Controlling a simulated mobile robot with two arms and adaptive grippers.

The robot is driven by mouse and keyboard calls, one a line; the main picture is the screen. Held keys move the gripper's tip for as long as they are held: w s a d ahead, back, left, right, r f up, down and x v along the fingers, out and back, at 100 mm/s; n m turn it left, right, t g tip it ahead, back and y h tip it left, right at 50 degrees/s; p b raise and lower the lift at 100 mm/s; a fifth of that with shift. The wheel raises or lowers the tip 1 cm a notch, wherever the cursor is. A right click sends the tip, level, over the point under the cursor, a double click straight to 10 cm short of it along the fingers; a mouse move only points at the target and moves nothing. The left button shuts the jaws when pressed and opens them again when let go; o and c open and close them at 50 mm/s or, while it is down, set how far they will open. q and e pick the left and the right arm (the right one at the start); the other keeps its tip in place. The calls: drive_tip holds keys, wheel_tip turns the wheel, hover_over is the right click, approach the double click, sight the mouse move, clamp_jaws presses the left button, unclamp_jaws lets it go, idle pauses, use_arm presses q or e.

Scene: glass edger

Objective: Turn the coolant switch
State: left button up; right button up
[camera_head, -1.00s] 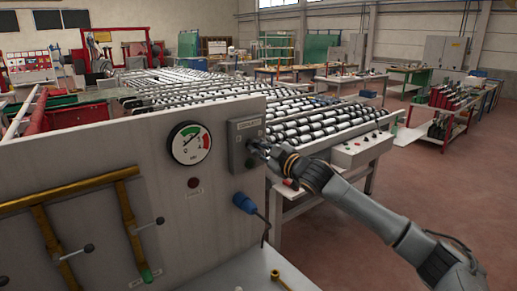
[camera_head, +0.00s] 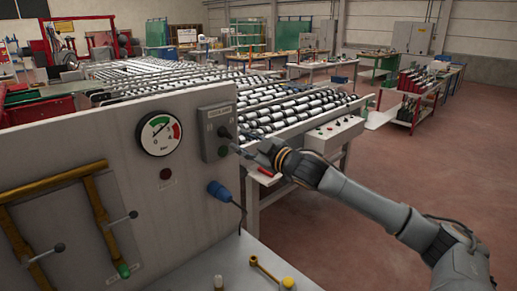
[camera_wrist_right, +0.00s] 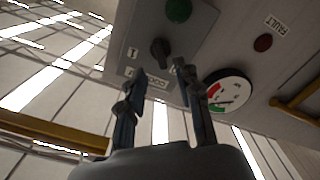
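The coolant switch is a dark rotary knob (camera_head: 224,132) on a grey box (camera_head: 209,143) with a label plate, at the right end of the grey panel in the head view. A green button (camera_head: 222,151) sits below it. In the right wrist view the knob (camera_wrist_right: 160,52) shows just beyond the fingertips, with the green button (camera_wrist_right: 178,10) above. My right gripper (camera_head: 238,143) is in front of the box, to its right. In the right wrist view its fingers (camera_wrist_right: 161,72) are apart with nothing between them, clear of the knob. My left gripper is not in view.
A round gauge (camera_head: 159,134), a dark red lamp (camera_head: 166,174) and a blue plug (camera_head: 219,190) are on the panel (camera_head: 120,170). Brass pipes (camera_head: 52,182) are at left. A roller table (camera_head: 305,108) stands behind; open floor (camera_head: 400,180) lies right.

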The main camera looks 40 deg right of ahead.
drive_tip(key=shift+s+d, duration=0.15)
drive_tip(key=shift+s, duration=1.3)
drive_tip(key=shift+s+d, duration=0.1)
drive_tip(key=shift+s, duration=1.3)
